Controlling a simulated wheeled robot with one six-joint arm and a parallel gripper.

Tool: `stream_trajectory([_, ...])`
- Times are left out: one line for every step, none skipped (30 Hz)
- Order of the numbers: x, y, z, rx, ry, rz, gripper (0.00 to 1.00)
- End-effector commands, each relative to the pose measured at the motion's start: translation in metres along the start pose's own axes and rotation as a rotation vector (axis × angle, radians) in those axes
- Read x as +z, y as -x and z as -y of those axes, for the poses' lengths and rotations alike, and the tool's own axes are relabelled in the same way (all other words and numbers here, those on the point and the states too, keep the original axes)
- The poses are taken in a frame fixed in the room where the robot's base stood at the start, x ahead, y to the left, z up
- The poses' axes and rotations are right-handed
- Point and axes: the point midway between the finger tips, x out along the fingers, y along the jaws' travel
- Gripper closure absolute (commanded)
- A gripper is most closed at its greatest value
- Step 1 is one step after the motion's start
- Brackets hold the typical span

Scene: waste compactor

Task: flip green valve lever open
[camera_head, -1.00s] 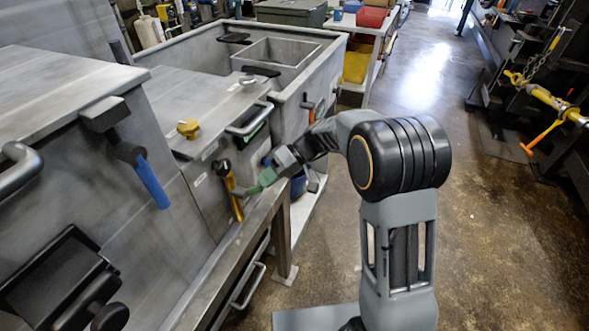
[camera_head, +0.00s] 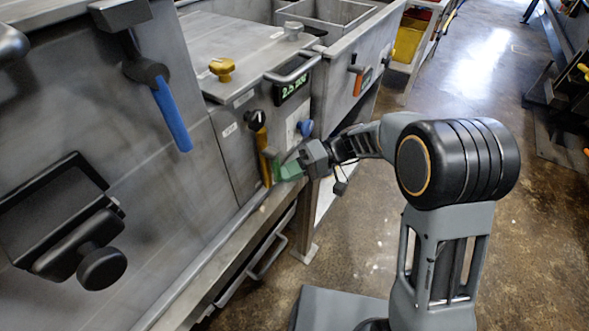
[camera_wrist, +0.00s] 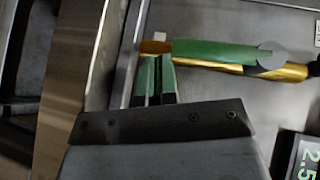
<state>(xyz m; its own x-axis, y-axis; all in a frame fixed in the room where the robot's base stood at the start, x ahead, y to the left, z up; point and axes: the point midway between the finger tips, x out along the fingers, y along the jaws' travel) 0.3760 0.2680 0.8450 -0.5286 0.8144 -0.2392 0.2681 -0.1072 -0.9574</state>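The green lever (camera_wrist: 215,52) lies across the upper part of the wrist view, with a round grey pivot at its right end. A yellow lever (camera_wrist: 290,73) lies behind it, parallel, its orange end showing at left. In the head view the yellow lever (camera_head: 262,150) hangs down on the cabinet front. My gripper (camera_wrist: 155,62) has two green fingers close together with a narrow gap and nothing visible between them. Their tips are at the left end of the green lever; contact cannot be told. In the head view my gripper (camera_head: 278,170) is beside the yellow lever.
A blue lever (camera_head: 170,112) is on the large panel at left. A small blue knob (camera_head: 305,128) is right of the yellow lever. A lit display (camera_head: 294,88) and a yellow knob (camera_head: 222,68) are above. A ledge (camera_head: 245,235) runs below. The floor at right is open.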

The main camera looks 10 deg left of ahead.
Motion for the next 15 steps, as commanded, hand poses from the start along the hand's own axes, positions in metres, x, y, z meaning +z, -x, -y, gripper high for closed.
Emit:
stream_trajectory([0.0016,-0.0024,-0.0018,0.000,0.000,0.001,1.00])
stream_trajectory([0.0022,-0.0032,-0.0017,0.000,-0.001,0.000,1.00])
stream_trajectory([0.0028,-0.0040,-0.0016,0.000,0.000,0.000,1.00])
stream_trajectory([0.0032,-0.0046,-0.0014,0.000,0.000,0.000,1.00])
stream_trajectory([0.0035,-0.0050,-0.0013,0.000,0.000,0.000,1.00])
stream_trajectory([0.0039,-0.0056,-0.0011,0.000,0.000,0.000,1.00])
stream_trajectory([0.0042,-0.0060,-0.0011,0.000,0.000,0.000,1.00])
stream_trajectory([0.0044,-0.0064,-0.0010,0.000,0.000,0.000,1.00])
stream_trajectory([0.0047,-0.0069,-0.0009,0.000,0.000,0.001,1.00])
stream_trajectory([0.0048,-0.0072,-0.0008,0.000,0.000,0.001,1.00])
stream_trajectory([0.0050,-0.0074,-0.0007,0.000,0.000,0.001,1.00])
stream_trajectory([0.0051,-0.0078,-0.0006,0.000,0.000,0.002,1.00])
stream_trajectory([0.0052,-0.0080,-0.0006,0.000,0.000,0.002,1.00])
stream_trajectory([0.0053,-0.0081,-0.0005,0.000,0.000,0.002,1.00])
stream_trajectory([0.0053,-0.0083,-0.0004,0.000,0.000,0.003,1.00])
